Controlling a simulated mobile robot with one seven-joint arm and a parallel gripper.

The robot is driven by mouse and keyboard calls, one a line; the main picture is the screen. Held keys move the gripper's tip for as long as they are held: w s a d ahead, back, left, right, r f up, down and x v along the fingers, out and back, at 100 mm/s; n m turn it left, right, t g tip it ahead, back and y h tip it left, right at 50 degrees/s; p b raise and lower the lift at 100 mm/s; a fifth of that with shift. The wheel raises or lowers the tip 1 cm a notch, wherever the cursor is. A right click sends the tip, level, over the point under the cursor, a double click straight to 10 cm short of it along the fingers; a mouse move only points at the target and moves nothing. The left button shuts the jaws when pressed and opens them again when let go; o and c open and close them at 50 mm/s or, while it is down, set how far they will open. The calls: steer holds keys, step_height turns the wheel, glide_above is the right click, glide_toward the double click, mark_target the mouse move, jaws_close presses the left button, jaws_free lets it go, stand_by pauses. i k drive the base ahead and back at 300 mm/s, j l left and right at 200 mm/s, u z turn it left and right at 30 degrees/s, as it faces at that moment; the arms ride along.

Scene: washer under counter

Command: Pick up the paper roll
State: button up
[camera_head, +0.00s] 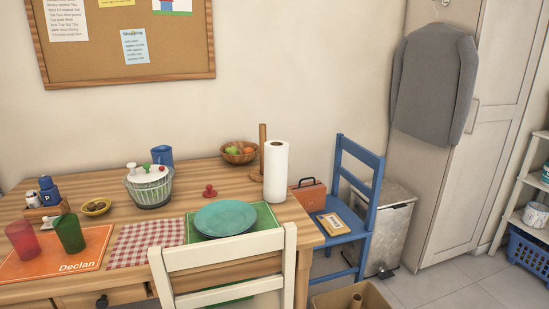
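A white paper roll (276,172) stands upright near the right end of the wooden table (205,170). A wooden post (263,140) rises just behind it to the left; I cannot tell whether the two touch. The roll's base is close to the table's right edge and to a green placemat (268,215). My gripper is not in view.
A fruit bowl (239,153), a salad spinner (149,186) and a teal plate (225,218) share the table. A cream chair (225,255) stands in front, a blue chair (360,195) at the right. An open cardboard box (380,302) is on the floor.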

mark_target(276, 152)
steer(key=i+l+u, duration=0.1)
steer(key=u, duration=0.85)
steer(key=i+l+u, duration=0.1)
steer(key=l+u, duration=1)
steer(key=l, duration=0.8)
steer(key=k, duration=0.05)
